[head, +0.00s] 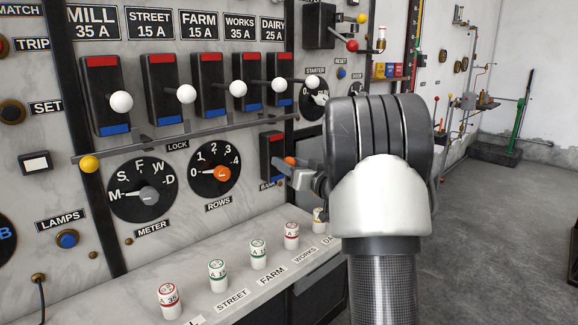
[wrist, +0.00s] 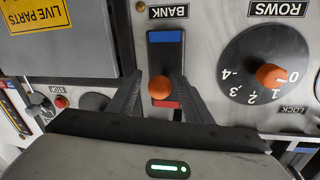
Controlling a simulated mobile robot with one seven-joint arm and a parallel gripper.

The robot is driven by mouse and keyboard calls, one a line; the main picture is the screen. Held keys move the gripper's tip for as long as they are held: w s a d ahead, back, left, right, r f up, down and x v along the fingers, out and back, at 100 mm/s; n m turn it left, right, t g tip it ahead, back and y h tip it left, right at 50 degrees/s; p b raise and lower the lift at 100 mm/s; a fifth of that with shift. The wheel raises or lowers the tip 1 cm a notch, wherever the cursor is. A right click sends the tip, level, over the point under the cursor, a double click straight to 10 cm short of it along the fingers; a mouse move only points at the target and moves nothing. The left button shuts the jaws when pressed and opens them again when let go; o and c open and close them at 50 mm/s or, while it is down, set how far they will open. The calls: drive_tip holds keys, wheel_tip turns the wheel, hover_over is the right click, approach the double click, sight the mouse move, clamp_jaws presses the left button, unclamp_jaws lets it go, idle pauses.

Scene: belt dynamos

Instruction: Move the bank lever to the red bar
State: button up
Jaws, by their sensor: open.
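The bank lever has an orange knob (wrist: 159,88) on a black plate marked BANK, with a red bar (wrist: 166,104) at one end and a blue bar (wrist: 165,36) at the other. In the upside-down wrist view the knob overlaps the red bar's edge. In the head view the red bar (head: 269,137) is at the plate's top; the orange knob (head: 290,161) shows just above my fingers. My gripper (wrist: 157,88) is open, a finger on each side of the knob with small gaps. In the head view my gripper (head: 292,174) partly hides the plate's lower end.
The ROWS dial (head: 215,167) with its orange knob is just left of the bank plate. A horizontal lock rail (head: 200,132) runs above it. Several fuses, including a red-marked one (head: 291,236), stand on the ledge below. Open floor (head: 500,230) lies at right.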

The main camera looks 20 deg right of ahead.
drive_tip(key=shift+w, duration=0.1)
clamp_jaws()
